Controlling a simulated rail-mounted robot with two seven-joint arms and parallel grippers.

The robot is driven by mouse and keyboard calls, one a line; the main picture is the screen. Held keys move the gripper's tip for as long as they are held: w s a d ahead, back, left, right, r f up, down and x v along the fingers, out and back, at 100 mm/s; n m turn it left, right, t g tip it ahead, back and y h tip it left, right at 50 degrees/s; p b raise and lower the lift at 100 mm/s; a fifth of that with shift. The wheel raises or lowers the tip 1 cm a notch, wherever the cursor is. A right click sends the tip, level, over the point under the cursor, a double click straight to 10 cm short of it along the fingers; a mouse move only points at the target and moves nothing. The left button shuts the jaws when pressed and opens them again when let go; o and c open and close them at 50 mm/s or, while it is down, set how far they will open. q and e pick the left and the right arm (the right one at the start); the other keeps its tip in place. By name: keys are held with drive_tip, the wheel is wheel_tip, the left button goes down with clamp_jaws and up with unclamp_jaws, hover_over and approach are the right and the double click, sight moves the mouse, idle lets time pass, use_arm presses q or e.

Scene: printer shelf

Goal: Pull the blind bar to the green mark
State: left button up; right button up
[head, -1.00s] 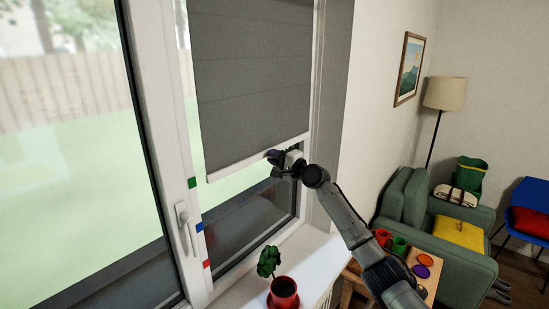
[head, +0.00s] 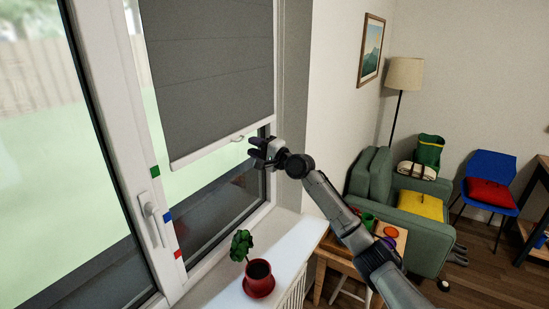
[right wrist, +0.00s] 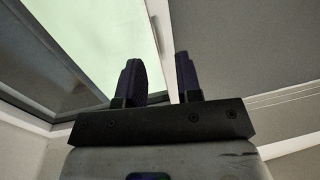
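The grey blind (head: 210,65) hangs in the right window pane. Its pale bottom bar (head: 205,152) slopes up to the right in the head view, with a small pull handle (head: 238,138) on it. The bar's left end is beside the green mark (head: 155,171) on the window frame, at about the same height. My right gripper (head: 252,152) is just right of the handle and appears apart from it. In the right wrist view its two dark fingers (right wrist: 160,80) are spread with nothing between them. My left gripper is not in view.
A blue mark (head: 167,216) and a red mark (head: 178,254) are lower on the frame, near the window handle (head: 153,220). A potted plant (head: 259,283) stands on the sill (head: 292,238) below my right arm. A small table and a green armchair (head: 374,180) are at right.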

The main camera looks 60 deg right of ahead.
drive_tip(key=s+f+b, duration=0.1)
drive_tip(key=s, duration=0.6)
drive_tip(key=shift+s+a, duration=0.35)
drive_tip(key=shift+a, duration=0.05)
idle(0.4)
